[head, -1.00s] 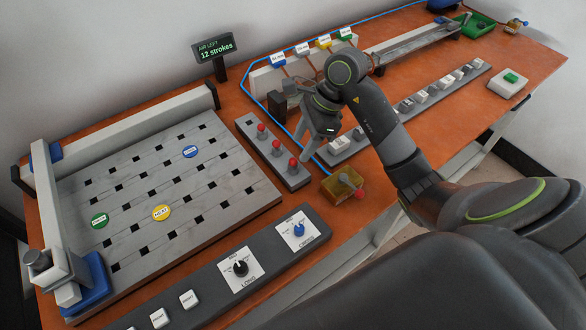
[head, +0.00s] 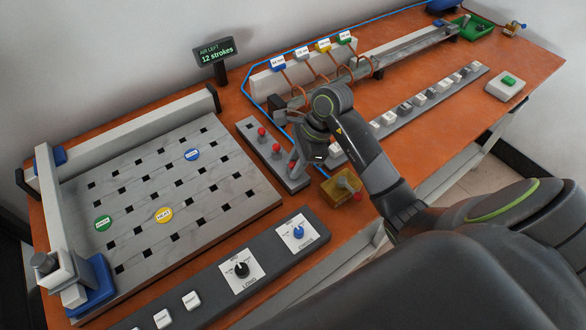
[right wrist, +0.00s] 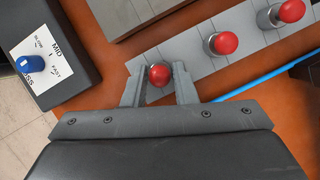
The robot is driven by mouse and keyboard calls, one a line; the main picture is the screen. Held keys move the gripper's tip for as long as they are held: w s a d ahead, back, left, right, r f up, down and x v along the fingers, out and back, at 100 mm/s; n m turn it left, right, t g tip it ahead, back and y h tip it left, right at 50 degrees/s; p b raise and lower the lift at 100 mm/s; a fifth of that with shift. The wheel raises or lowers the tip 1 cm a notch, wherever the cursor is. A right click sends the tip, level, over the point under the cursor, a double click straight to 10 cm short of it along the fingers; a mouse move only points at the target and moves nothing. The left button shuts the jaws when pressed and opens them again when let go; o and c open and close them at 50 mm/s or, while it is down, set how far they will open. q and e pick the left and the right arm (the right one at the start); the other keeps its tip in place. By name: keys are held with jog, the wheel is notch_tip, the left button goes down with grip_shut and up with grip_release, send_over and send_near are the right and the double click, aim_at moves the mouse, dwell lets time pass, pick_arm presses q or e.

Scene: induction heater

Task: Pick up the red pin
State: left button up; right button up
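Several pins with round red heads stand on a grey strip (head: 247,130). In the head view the farther red pin (head: 262,132) and the middle red pin (head: 276,149) show, and my gripper hides the nearest one. My right gripper (head: 297,167) is down at that nearest pin. In the right wrist view the pin's red head (right wrist: 159,75) sits between my two fingertips (right wrist: 160,78), with a finger close on each side. The fingers stand apart; firm contact is not clear. My left gripper is not in view.
A slotted grey plate (head: 150,225) is at left and a dial panel (head: 305,252) in front. A row of switches (head: 405,107) runs behind my right arm.

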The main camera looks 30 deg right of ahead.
aim_at(295, 162)
grip_shut()
jog(key=shift+w+r, duration=0.1)
jog(key=shift+r, duration=0.2)
notch_tip(295, 162, up, 6)
jog(key=shift+f+p, duration=0.2)
jog(key=shift+p, duration=0.5)
notch_tip(295, 162, up, 3)
jog(key=p, duration=0.3)
jog(key=shift+f, duration=0.15)
jog(key=shift+r+p, duration=0.6)
jog(key=shift+a, duration=0.1)
